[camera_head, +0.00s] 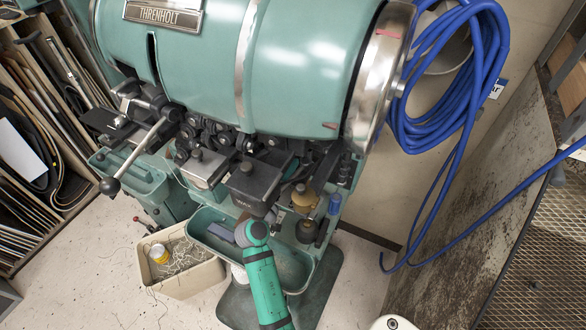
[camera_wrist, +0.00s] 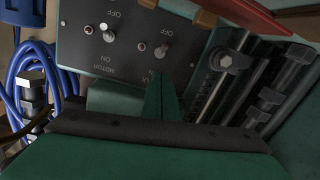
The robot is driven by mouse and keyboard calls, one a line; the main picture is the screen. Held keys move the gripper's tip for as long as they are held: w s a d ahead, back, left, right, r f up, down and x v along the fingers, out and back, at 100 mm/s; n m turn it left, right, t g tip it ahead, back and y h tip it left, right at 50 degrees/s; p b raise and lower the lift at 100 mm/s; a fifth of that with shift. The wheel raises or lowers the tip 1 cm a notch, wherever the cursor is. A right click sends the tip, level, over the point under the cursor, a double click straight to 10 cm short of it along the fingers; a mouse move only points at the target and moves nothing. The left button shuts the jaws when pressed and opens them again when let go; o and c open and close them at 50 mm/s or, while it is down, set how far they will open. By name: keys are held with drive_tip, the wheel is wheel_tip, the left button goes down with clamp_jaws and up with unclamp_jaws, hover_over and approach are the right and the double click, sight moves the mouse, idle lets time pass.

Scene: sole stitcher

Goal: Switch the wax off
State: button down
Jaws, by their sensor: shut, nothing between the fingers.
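In the wrist view a dark switch panel (camera_wrist: 128,68) carries two metal toggles, with labels upside down. The left toggle (camera_wrist: 107,35) is marked MOTOR. The right toggle (camera_wrist: 160,50) has a label mostly hidden by my fingers, with an X showing at its end. OFF is printed above each toggle and ON below the motor one. I cannot tell surely which way the right lever leans. My gripper (camera_wrist: 163,84) is shut and empty, its fingertips just below the right toggle; contact is not clear. In the head view a dark box (camera_head: 252,184) reads WAX; the toggles are not visible there.
The green stitcher (camera_head: 240,60) fills the upper head view. A long lever (camera_head: 133,160) sticks out at its left. A green tray (camera_head: 292,265) and a bin (camera_head: 180,262) are near my arm. Blue hose (camera_head: 440,80) hangs at right. Dark metal parts (camera_wrist: 225,65) flank the panel.

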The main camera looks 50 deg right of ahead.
drive_tip(key=s+a+f, duration=0.1)
drive_tip(key=a, duration=0.1)
drive_tip(key=a+f, duration=0.2)
drive_tip(key=a, duration=0.1)
drive_tip(key=s+a+f, duration=0.1)
drive_tip(key=a, duration=0.2)
drive_tip(key=shift+s+f, duration=0.3)
